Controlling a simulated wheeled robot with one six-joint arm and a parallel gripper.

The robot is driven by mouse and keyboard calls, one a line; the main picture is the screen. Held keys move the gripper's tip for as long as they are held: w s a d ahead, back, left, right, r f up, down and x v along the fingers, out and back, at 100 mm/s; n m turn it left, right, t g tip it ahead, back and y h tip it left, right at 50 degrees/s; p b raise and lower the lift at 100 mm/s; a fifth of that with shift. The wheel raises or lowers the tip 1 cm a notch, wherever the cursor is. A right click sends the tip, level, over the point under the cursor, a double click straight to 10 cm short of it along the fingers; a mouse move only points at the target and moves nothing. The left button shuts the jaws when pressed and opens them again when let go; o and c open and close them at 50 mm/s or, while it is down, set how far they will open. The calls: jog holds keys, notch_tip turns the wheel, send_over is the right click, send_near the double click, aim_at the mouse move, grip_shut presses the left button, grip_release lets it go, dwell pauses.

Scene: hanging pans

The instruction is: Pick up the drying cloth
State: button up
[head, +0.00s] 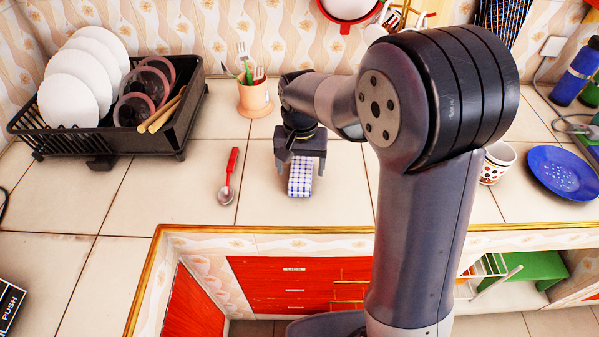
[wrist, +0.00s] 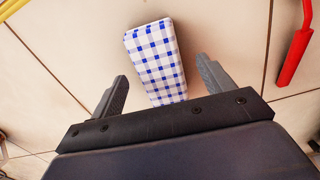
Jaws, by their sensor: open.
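The drying cloth (head: 300,181) is a folded block with a blue and white check, lying on the tiled counter near its front edge. It also shows in the wrist view (wrist: 156,62), upper middle, slightly tilted. My gripper (head: 302,178) is over the cloth, pointing down, with its fingers spread on either side. In the wrist view my gripper (wrist: 163,85) is open, with the near end of the cloth between the two fingers. I see gaps between the cloth and both fingers. The near end of the cloth is partly hidden by the gripper body.
A red-handled spoon (head: 228,180) lies left of the cloth. A utensil cup (head: 254,97) stands behind, and a black dish rack (head: 183,125) with plates is at back left. A dotted cup (head: 496,162) and blue plate (head: 563,172) are right. Bare counter lies around the cloth.

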aim_at(301, 171)
jog(key=shift+f, duration=1.35)
jog(key=shift+c, duration=0.4)
jog(key=c, duration=1)
notch_tip(301, 171, up, 10)
jog(key=shift+r, duration=0.1)
jog(key=o, duration=0.5)
jog(key=shift+c, duration=0.2)
jog(key=c, duration=0.4)
jog(key=shift+o, duration=0.2)
